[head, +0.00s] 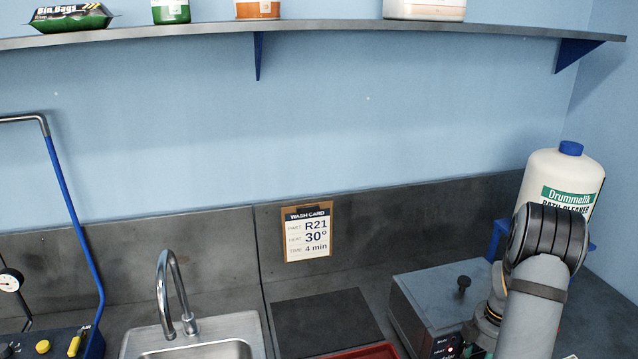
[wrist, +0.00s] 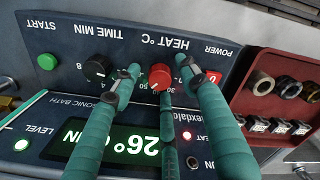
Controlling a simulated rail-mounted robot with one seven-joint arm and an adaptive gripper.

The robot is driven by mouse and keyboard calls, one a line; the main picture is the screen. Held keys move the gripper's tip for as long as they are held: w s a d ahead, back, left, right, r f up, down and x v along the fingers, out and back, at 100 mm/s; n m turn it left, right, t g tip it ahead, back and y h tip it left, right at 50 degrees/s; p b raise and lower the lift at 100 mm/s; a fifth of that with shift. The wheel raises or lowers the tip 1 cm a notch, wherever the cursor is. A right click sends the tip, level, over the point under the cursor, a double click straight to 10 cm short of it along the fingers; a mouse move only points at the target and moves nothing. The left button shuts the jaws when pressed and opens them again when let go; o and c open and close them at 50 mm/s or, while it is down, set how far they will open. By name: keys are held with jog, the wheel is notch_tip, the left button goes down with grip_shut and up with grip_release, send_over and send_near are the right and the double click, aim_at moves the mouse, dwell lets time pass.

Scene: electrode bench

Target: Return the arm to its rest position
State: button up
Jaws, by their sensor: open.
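My gripper (wrist: 159,73) shows in the wrist view with teal fingers spread open. The fingertips are around the red HEAT knob (wrist: 160,77) on the dark front panel of the sonic bath; I cannot tell whether any of them touches it. The panel appears upside down, and its green display (wrist: 110,146) reads 26°, partly hidden by a finger. In the head view my arm is at the lower right, over the grey bath (head: 440,295), and hides my fingers.
A white cleaner bottle (head: 560,180) stands behind my arm. A sink (head: 200,338) with a tap (head: 166,275) is left of the bath. A red tray (wrist: 243,98) of rings and small parts lies beside the panel.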

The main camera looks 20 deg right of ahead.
jog(key=n+p, duration=0.2)
jog(key=n, duration=0.2)
jog(key=shift+r, duration=0.2)
jog(key=shift+f+n+p, duration=0.2)
jog(key=shift+n+p, duration=0.4)
jog(key=shift+n, duration=0.8)
